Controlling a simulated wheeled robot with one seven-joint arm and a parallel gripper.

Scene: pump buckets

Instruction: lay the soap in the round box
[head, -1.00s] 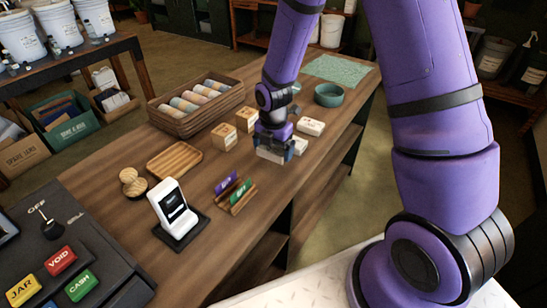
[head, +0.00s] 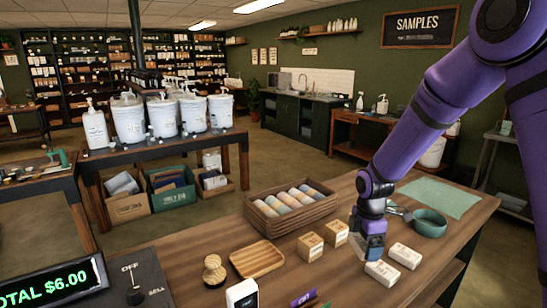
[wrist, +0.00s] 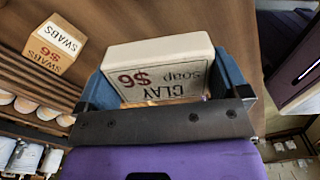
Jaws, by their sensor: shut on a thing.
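My gripper (wrist: 165,85) has blue fingers on both sides of a pale box of soap (wrist: 160,55) marked "CLAY soap $6" and is shut on it. In the head view my gripper (head: 369,245) is low over the wooden counter, left of the round box, and largely hides the held soap. I cannot tell whether the soap touches the counter. The round box (head: 429,223) is green, with an open top, and stands on the counter at the right.
Two white boxes (head: 404,256) (head: 382,273) lie just right of my gripper. Two swab boxes (head: 310,246) (head: 336,233) stand left, with a wooden crate of rolls (head: 292,212) behind. A wooden tray (head: 257,259) and a green mat (head: 440,196) lie on the counter.

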